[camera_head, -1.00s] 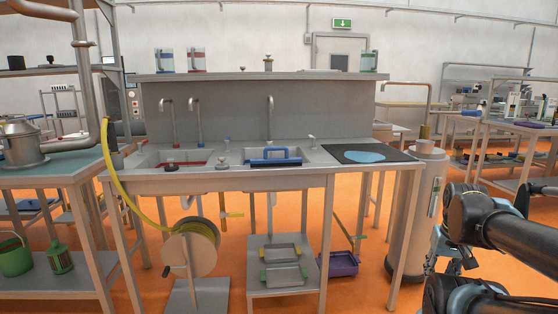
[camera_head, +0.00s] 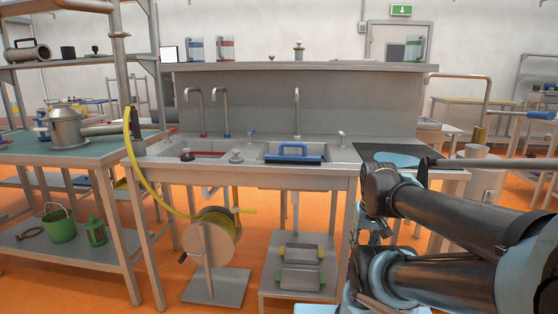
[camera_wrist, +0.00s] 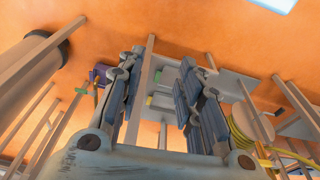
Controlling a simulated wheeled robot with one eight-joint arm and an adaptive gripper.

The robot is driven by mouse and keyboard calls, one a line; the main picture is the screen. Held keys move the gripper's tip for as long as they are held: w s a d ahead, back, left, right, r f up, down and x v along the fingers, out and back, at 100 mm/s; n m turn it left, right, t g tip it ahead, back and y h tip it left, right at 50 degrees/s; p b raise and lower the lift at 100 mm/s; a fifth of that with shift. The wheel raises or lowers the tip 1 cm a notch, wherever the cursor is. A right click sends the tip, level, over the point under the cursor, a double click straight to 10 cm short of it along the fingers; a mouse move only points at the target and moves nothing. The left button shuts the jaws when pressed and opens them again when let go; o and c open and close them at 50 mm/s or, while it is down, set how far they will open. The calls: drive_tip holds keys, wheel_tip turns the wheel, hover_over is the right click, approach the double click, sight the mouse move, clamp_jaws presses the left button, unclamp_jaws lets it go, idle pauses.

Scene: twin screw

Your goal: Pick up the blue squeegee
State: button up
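In the head view, my arm reaches in from the right, and my gripper is low in front of the table's right side, mostly hidden by the arm.
Taps (camera_head: 296,110) stand behind the basins, below a raised shelf (camera_head: 300,67). A yellow hose reel (camera_head: 209,237) and a low stand with grey trays (camera_head: 300,278) are below the table. A green-topped bench (camera_head: 60,152) stands at left. A dark mat with a blue disc (camera_head: 398,159) lies at right.

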drive_tip(key=shift+o, duration=0.4)
drive_tip(key=shift+w, duration=0.2)
wheel_tip(320, 180, up, 36)
drive_tip(key=n+g+y, duration=0.4)
drive_tip(key=n+y, duration=0.1)
drive_tip(key=n, duration=1.2)
hover_over(293, 146)
drive_tip(key=w+d, duration=0.4)
drive_tip(key=d, duration=0.2)
drive_tip(key=x, duration=1.6)
drive_tip(key=shift+s+d+f, duration=0.1)
drive_tip(key=shift+s+d, duration=0.15)
drive_tip(key=shift+s, duration=0.1)
clamp_jaws()
